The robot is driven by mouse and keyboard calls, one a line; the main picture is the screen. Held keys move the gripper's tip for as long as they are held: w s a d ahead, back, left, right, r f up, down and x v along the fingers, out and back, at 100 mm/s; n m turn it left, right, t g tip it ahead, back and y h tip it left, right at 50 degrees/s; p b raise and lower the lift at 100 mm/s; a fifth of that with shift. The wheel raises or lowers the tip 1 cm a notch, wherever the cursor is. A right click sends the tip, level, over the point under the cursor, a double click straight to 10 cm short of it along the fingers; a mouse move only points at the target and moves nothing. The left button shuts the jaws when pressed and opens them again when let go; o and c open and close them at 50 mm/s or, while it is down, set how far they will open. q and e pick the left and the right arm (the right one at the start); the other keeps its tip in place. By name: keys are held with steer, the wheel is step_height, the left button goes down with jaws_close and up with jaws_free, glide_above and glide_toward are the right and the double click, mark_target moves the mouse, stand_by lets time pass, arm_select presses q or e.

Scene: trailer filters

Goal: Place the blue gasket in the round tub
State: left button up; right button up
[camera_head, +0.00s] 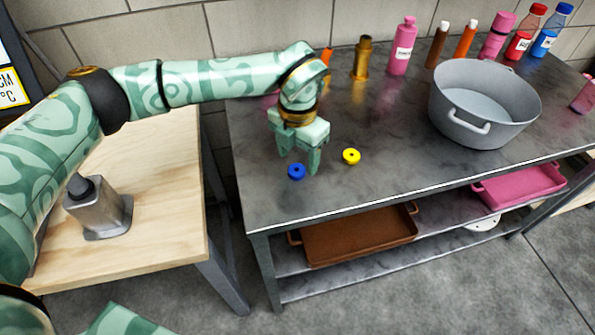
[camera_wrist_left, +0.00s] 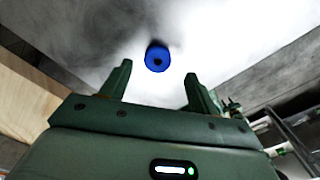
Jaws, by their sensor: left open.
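The blue gasket (camera_head: 296,171) is a small ring lying on the dark metal table near its front left. My left gripper (camera_head: 299,163) is open and empty, pointing down above the table close to the gasket. In the left wrist view the blue gasket (camera_wrist_left: 157,58) lies beyond the two spread fingertips (camera_wrist_left: 158,80), between them in the picture and apart from both. The round tub (camera_head: 480,100) is grey with handles and stands at the right of the table. The part of its inside that shows is empty. My right gripper is not in view.
A yellow ring (camera_head: 351,156) lies just right of my left gripper. Several bottles, including a pink one (camera_head: 402,48), line the back of the table. A brown tray (camera_head: 358,236) and a pink tray (camera_head: 520,185) are on the shelf below. The table between the yellow ring and tub is clear.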

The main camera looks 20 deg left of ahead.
mark_target(296, 169)
arm_select(q)
steer(key=f, duration=0.2)
steer(key=f+b, duration=0.1)
steer(key=f, duration=0.1)
steer(key=shift+w+a, duration=0.15)
steer(key=shift+a, duration=0.05)
steer(key=shift+r, duration=0.2)
steer(key=c, duration=1.1)
